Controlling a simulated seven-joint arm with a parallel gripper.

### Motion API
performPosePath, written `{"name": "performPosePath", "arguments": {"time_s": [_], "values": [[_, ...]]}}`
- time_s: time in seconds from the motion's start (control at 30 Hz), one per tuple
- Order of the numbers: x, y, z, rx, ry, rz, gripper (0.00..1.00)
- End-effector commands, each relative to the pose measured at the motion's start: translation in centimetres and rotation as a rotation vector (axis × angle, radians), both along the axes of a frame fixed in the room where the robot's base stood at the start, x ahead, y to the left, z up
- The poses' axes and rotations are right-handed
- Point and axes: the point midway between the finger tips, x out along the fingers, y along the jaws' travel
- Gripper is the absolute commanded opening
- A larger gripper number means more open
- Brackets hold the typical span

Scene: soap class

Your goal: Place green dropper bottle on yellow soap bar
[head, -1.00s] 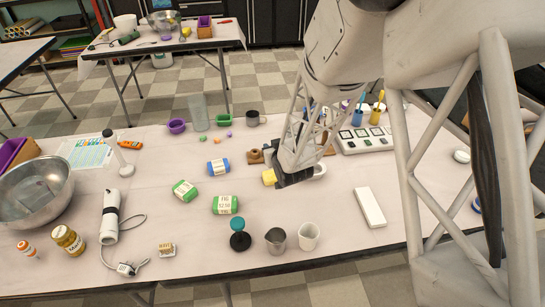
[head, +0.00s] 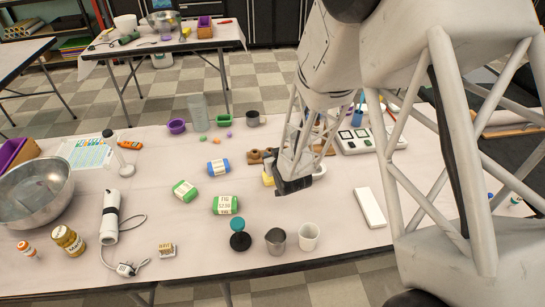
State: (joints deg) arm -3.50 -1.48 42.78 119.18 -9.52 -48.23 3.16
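The yellow soap bar (head: 267,179) lies near the table's middle, partly hidden by my gripper. My gripper (head: 281,188) is low over the table, just right of and in front of the bar. Whether it touches the bar, and whether its fingers are open or shut, I cannot tell. I cannot make out a green dropper bottle for certain in the head view; my arm covers part of the table behind the gripper.
Green-banded wrapped bars (head: 226,205) and a blue-banded one (head: 219,166) lie to the left. A teal-topped object (head: 237,224), a metal cup (head: 275,241) and a white cup (head: 309,237) stand in front. A white box (head: 370,207) lies right. Brown blocks (head: 256,156) are behind.

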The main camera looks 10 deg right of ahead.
Motion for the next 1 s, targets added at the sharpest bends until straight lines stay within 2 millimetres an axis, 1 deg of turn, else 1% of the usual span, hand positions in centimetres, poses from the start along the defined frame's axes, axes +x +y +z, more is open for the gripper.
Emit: {"name": "performPosePath", "arguments": {"time_s": [0.27, 0.3, 0.43, 0.47, 0.87, 1.0], "values": [[0.00, 0.01, -0.27, 0.000, 0.000, 0.000, 0.07], [0.00, 0.00, -0.26, 0.000, 0.000, 0.000, 0.32], [0.00, 0.00, -0.25, 0.000, 0.000, 0.000, 0.52], [0.00, 0.00, -0.25, 0.000, 0.000, 0.000, 0.55], [0.00, 0.00, 0.04, 0.000, 0.000, 0.000, 0.55], [-0.50, -0.10, 0.22, 0.001, 0.001, 0.000, 0.55]]}}
